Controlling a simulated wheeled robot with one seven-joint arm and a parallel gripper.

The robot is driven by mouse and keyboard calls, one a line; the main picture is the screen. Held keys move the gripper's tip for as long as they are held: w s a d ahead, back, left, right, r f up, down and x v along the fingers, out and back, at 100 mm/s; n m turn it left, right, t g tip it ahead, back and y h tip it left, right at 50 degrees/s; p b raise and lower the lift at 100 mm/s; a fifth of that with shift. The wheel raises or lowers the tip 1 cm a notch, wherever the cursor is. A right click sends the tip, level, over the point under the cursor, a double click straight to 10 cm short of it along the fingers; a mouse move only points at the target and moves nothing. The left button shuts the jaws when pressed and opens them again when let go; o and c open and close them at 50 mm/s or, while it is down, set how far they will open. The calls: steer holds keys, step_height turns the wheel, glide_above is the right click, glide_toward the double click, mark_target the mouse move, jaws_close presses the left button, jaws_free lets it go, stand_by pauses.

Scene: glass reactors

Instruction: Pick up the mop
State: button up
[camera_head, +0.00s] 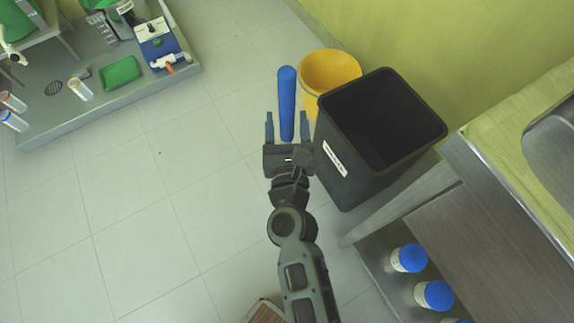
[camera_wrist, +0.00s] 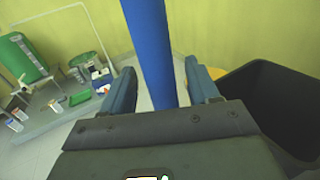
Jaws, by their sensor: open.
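The mop's blue handle (camera_head: 287,104) stands upright beside the yellow bucket, with its top end toward the head camera. In the wrist view the blue handle (camera_wrist: 150,50) runs down between my two fingers. My gripper (camera_head: 287,117) is open, with one finger on each side of the handle; it also shows in the wrist view (camera_wrist: 162,88). A gap shows between each finger and the handle in the wrist view. The lower part of the mop is hidden.
A yellow bucket (camera_head: 330,72) and a black bin (camera_head: 350,170) stand close on the right, the bin nearest my gripper. A metal table (camera_head: 470,235) is at lower right. A grey bench (camera_head: 120,105) with lab items is at upper left. The tiled floor on the left is clear.

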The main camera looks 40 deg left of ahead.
steer(key=shift+w+a, duration=0.15)
steer(key=shift+c, duration=0.3)
steer(key=c, duration=0.9)
steer(key=shift+r, duration=0.1)
